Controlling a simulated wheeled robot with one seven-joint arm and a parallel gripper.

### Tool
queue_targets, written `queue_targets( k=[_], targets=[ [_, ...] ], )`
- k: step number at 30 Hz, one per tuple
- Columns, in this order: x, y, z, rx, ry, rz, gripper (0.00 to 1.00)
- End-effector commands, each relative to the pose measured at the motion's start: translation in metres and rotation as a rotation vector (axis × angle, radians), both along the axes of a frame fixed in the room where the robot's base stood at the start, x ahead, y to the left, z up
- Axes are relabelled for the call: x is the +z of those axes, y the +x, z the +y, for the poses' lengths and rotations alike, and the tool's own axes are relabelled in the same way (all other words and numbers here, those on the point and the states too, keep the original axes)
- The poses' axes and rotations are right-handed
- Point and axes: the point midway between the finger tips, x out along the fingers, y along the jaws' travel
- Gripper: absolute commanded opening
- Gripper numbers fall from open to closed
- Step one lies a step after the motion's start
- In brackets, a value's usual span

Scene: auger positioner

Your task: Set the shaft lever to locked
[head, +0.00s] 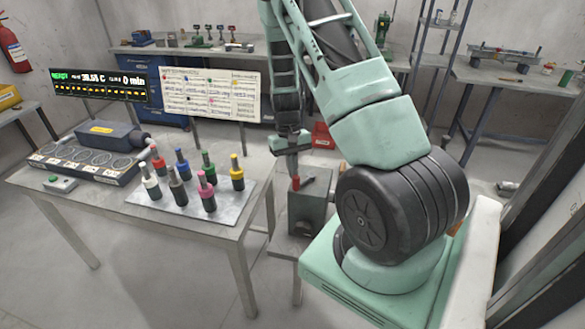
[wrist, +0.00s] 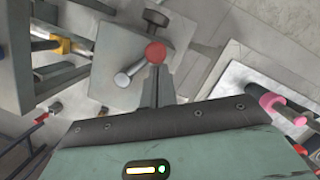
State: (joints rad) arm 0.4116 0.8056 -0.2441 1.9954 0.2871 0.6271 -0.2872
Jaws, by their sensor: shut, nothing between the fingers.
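The shaft lever (wrist: 130,75) shows in the wrist view as a short silver bar beside a round red knob (wrist: 155,52), on top of a grey box (wrist: 112,50). In the head view the grey box (head: 315,212) stands on a low stand, with a red part (head: 307,182) on its top. My gripper (wrist: 157,70) is shut and empty, its fingertips close to the red knob. I cannot tell whether they touch it. In the head view my gripper (head: 292,168) points down over the box. Lock markings are not readable.
A sign board (head: 210,94) and a display (head: 100,84) stand behind.

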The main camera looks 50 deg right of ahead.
Motion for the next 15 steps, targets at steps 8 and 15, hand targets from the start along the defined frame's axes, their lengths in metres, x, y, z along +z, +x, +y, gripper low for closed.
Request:
queue_targets(
  k=[8,15],
  targets=[
    [-0.0003,-0.0025,0.0018,0.051,0.001,0.000,0.00],
    [-0.0004,-0.0045,0.0033,0.090,0.002,0.000,0.00]
  ],
)
